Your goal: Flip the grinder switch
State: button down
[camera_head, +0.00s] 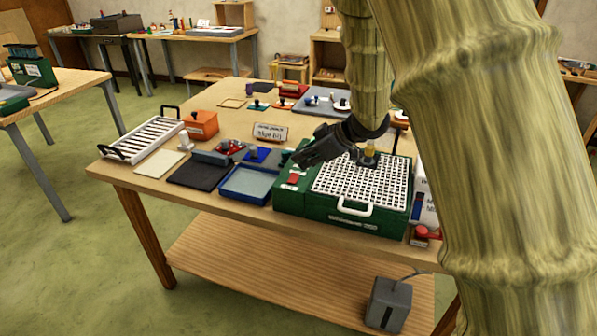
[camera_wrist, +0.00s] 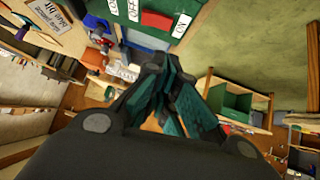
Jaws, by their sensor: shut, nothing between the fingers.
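The grinder (camera_head: 285,201) is a green box with a white grid top, at the front right of the wooden table. Its red switch (camera_head: 293,179) is on the left part of the top. In the wrist view the red switch (camera_wrist: 158,20) shows at the top edge, with white labels on either side, one reading OFF and one seeming to read ON. Which way it is tilted I cannot tell. My gripper (camera_head: 300,158) is shut and empty, above and behind the switch, apart from it as far as I can see. The wrist view shows my closed dark-green fingers (camera_wrist: 165,62) below the switch.
A blue tray (camera_head: 246,197), a dark mat (camera_head: 198,184) and a white slotted rack (camera_head: 155,138) lie left of the grinder. An upright sign (camera_head: 270,132) stands behind. A small dark fitting (camera_head: 368,160) stands on the grid. A grey pedal box (camera_head: 388,305) is on the lower shelf.

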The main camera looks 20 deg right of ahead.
jog(key=d+r+b, duration=0.1)
jog(key=d+r, duration=0.3)
jog(key=r, duration=0.1)
jog(key=shift+r, duration=0.2)
jog(key=shift+d, duration=0.1)
jog(key=p, duration=0.2)
send_over(296, 176)
jog(key=s, duration=0.1)
notch_tip(296, 176, down, 6)
jog(key=shift+d+f, duration=0.1)
jog(key=shift+f, duration=0.05)
jog(key=f, duration=0.3)
jog(key=shift+w+a+p, duration=0.2)
jog(key=shift+w+p, duration=0.1)
jog(key=shift+w, duration=0.05)
jog(key=shift+w+d+f, duration=0.1)
jog(key=shift+f, duration=0.8)
